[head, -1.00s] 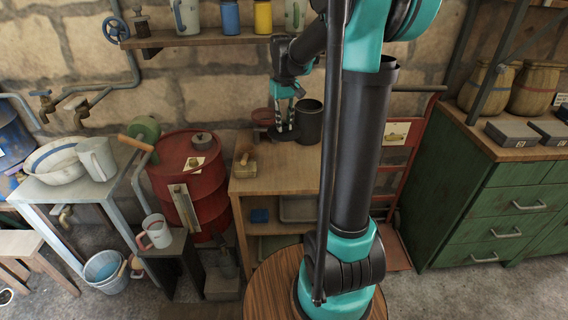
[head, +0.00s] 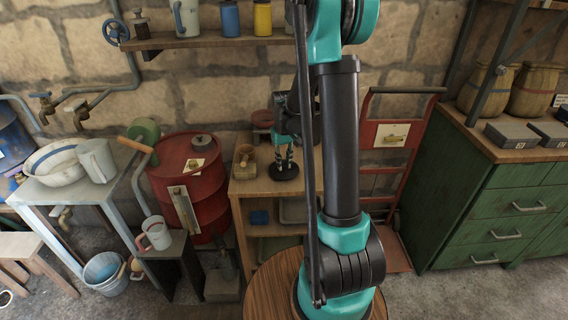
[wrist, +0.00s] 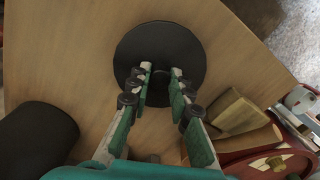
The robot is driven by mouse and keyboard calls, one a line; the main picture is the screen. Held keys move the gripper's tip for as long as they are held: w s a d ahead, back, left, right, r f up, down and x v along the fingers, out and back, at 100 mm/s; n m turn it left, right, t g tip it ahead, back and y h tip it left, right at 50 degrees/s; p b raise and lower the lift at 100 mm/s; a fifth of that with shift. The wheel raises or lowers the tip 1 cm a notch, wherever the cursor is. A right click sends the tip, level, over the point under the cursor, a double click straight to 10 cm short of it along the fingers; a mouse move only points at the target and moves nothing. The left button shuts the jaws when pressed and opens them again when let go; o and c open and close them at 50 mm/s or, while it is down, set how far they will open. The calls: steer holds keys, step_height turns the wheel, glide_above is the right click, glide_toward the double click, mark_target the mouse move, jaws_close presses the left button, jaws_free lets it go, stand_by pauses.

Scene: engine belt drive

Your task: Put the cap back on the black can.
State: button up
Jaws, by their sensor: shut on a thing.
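The cap is a black round disc (head: 284,174) above or on the wooden bench near its front; in the wrist view it (wrist: 165,42) shows flat face up. My gripper (head: 284,158) is over its middle, and in the wrist view its fingers (wrist: 160,80) are closed on the cap's centre. Whether the cap touches the bench I cannot tell. The black can (wrist: 32,140) shows at the left of the wrist view, apart from the cap and cut off by the frame edge. In the head view my arm hides the can.
A tan wooden block-like object (head: 245,160) stands on the bench (head: 250,187) left of the cap. A red pot (head: 262,119) is at the back. A red barrel (head: 188,165) stands left of the bench and a red hand truck (head: 390,135) to its right.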

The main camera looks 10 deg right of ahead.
steer(key=shift+f, duration=0.2)
steer(key=o, duration=0.9)
